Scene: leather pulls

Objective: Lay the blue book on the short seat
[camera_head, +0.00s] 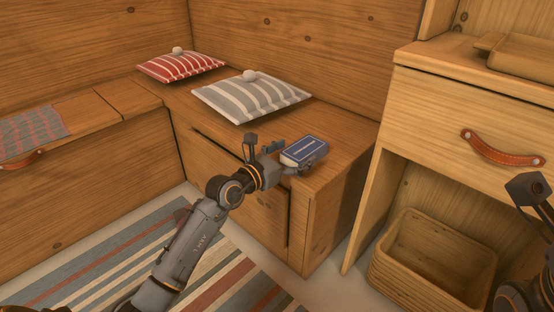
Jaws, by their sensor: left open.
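The blue book (304,149), with pale page edges and a white mark on its cover, lies flat at the right end of the wooden seat (335,170) with the cushions. This seat looks like the short one of the corner bench. My left gripper (286,158) is open at the book's left and front side. One finger shows just left of the book and the other by its near edge. Whether they touch it I cannot tell. Part of my right arm shows at the right edge, but its fingers are out of the picture.
A grey striped cushion (250,97) and a red striped cushion (180,65) lie on the seat behind the book. A drawer cabinet with a leather pull (502,149) stands at right, above a woven basket (432,255). A striped rug (120,255) covers the floor.

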